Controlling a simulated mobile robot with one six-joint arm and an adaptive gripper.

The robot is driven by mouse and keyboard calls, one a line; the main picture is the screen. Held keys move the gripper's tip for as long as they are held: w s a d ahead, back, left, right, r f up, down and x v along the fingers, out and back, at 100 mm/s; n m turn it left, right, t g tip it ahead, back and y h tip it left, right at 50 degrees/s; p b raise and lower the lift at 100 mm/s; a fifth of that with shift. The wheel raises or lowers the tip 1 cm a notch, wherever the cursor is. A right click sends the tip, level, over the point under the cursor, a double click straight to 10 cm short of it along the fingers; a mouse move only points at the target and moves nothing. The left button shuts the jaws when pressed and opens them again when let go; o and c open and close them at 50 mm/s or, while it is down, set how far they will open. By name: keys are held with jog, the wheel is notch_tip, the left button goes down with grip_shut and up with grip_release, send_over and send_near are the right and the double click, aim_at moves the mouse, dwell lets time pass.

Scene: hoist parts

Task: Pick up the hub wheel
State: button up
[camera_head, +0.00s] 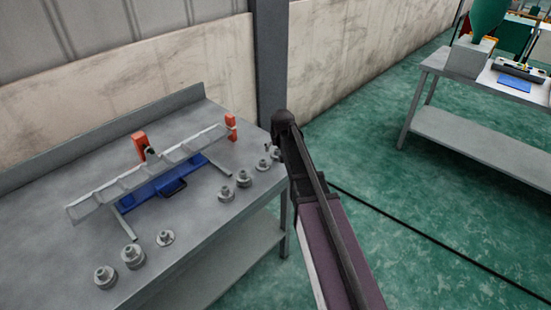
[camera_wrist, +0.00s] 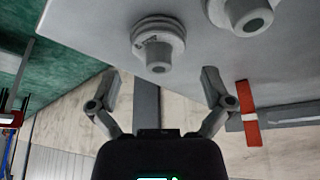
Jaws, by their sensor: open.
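My gripper (camera_wrist: 160,76) is open and empty in the wrist view, its two fingers wide apart. A grey round stepped part with a grooved rim and a short central boss, which looks like a hub wheel (camera_wrist: 157,40), lies just past the fingertips, roughly centred between them, apart from both. A second similar grey part (camera_wrist: 240,14) is cut by the top edge, to its right. In the head view, several such grey parts stand along the table front, including one (camera_head: 243,179) and another (camera_head: 133,255). My arm hides the gripper there.
The grey table (camera_head: 60,250) carries a tilted grey compartment rack (camera_head: 150,175), a blue piece (camera_head: 175,183) and orange-red blocks (camera_head: 140,145). An orange-red piece (camera_wrist: 249,112) shows beyond the right finger in the wrist view. A second table (camera_head: 480,133) stands at the right.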

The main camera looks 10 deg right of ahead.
aim_at(278, 150)
jog(key=shift+b+x, duration=1.25)
jog(key=shift+x, duration=0.45)
jog(key=shift+r, duration=0.1)
jog(key=c, duration=1.1)
jog(key=shift+w+r, duration=0.1)
jog(key=shift+r, duration=0.05)
jog(key=shift+c, duration=0.2)
notch_tip(278, 150, up, 4)
jog(key=p, duration=0.4)
jog(key=s+d+p, duration=0.1)
jog(key=s+d, duration=0.2)
jog(key=s, duration=1.3)
jog(key=shift+r, duration=0.3)
